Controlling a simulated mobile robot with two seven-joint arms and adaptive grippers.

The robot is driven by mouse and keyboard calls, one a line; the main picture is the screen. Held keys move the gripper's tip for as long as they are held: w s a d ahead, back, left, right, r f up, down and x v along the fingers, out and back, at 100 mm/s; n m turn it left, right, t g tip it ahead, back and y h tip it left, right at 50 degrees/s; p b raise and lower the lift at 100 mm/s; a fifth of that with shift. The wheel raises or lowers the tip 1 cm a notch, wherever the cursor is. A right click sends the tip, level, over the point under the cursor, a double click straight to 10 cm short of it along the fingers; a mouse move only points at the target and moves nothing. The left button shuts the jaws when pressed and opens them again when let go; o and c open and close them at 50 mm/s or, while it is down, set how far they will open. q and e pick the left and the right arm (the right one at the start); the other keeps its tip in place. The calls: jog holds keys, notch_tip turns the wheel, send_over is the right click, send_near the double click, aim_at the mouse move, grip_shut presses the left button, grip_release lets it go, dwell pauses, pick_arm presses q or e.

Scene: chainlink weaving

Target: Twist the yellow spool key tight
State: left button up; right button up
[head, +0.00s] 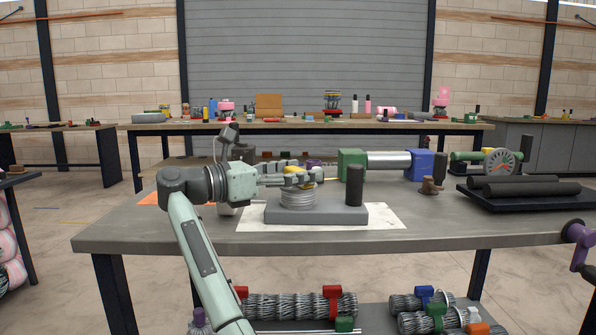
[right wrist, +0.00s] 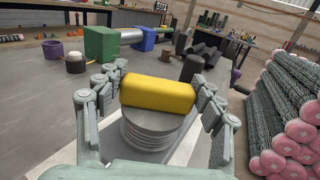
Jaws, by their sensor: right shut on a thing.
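The yellow spool key (right wrist: 158,93) is a rounded bar on top of the grey wire spool (right wrist: 150,131) in the right wrist view. In the head view the spool (head: 298,198) stands upright on a grey base block (head: 338,213), with my fingers largely hiding the key. My right gripper (head: 302,177) reaches in from the left at key height. Its jointed fingers (right wrist: 160,78) lie on both sides of the key and are shut on it. My left gripper is in neither view.
A black post (head: 355,184) rises from the base block, right of the spool. Behind are a green block (head: 351,164) with a metal cylinder and a blue block (head: 419,166). A dark tray (head: 515,203) with black rolls lies at right. The table front is clear.

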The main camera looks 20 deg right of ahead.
jog(key=shift+f, duration=0.1)
jog(key=o, duration=1.2)
jog(key=shift+s+a, duration=0.1)
jog(key=shift+a, duration=0.35)
jog(key=v, duration=0.6)
jog(key=shift+s+a, duration=0.1)
jog(key=shift+a, duration=0.1)
